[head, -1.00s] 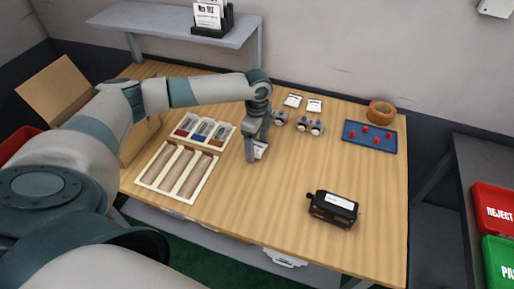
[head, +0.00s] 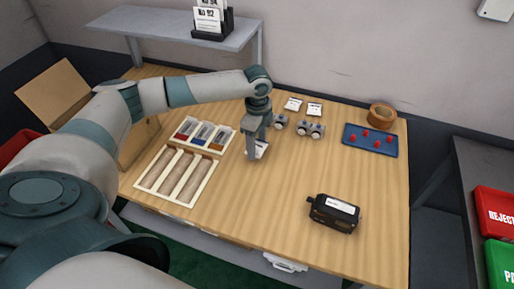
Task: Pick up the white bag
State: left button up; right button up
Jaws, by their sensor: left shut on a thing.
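A small white bag (head: 262,149) lies at the middle of the wooden table, partly hidden by my left gripper. My left gripper (head: 255,155) points down at it from above and is shut on it, with the bag at or very near the table top. Two more small white bags, one on the left (head: 293,104) and one on the right (head: 315,109), lie near the table's back edge. My right gripper is not in view.
Grey metal fittings (head: 311,129) sit just right of my left gripper. A black device (head: 334,212) stands at the front right. A blue tray (head: 370,140) with red pieces and a tape roll (head: 382,115) are at the back right. Compartment trays (head: 176,175) lie left.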

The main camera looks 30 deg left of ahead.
pick_arm(q)
jog(key=d+r+b, duration=0.1)
jog(key=d+r, duration=0.3)
jog(key=shift+d+r+b, duration=0.15)
jog(key=shift+d+b, duration=0.1)
jog(key=shift+b, duration=0.1)
jog(key=d+r+b, duration=0.1)
jog(key=d+r, duration=0.3)
jog(key=d, duration=0.3)
jog(key=shift+s+d+r, duration=0.15)
jog(key=shift+r, duration=0.2)
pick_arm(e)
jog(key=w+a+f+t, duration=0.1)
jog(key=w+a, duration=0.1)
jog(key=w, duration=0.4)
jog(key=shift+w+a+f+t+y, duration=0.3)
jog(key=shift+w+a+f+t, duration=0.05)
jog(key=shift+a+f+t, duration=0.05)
